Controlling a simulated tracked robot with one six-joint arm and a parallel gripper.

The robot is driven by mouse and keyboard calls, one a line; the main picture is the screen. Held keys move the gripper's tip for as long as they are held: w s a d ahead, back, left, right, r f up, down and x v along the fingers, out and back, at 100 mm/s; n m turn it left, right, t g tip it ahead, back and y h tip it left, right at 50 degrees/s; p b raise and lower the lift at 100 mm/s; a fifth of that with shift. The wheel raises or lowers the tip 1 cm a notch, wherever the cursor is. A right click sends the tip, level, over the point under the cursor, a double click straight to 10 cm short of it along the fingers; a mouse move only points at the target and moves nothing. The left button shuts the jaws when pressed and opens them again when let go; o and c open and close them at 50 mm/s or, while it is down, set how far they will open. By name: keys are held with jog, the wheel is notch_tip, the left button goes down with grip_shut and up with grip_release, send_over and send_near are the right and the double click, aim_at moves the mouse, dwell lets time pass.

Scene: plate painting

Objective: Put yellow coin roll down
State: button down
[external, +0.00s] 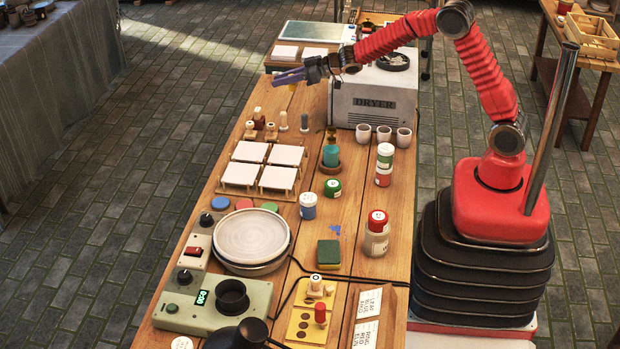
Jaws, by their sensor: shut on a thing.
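My gripper (288,78), with purple fingers, is at the far left end of the worktable, in front of the white dryer's left side. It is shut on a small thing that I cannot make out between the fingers. A small orange-yellow patch shows just below the fingers; I cannot tell if it is the yellow coin roll or bare table wood. I cannot clearly pick out the yellow coin roll elsewhere.
The white dryer (372,108) stands right of my gripper. White tiles (240,173) lie on wooden racks. Paint jars (383,172), a round plate (251,236) and a green console (205,298) fill the front.

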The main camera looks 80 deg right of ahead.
jog(key=d, duration=0.2)
send_over(273, 133)
jog(key=s, duration=0.4)
notch_tip(273, 133, down, 12)
jog(key=shift+w+d+f, duration=0.15)
jog(key=shift+d+f, duration=0.05)
jog(key=shift+f, duration=3.1)
jog(key=shift+f, duration=0.1)
notch_tip(273, 133, down, 3)
jog(key=shift+f, duration=0.3)
jog(key=shift+f, duration=0.3)
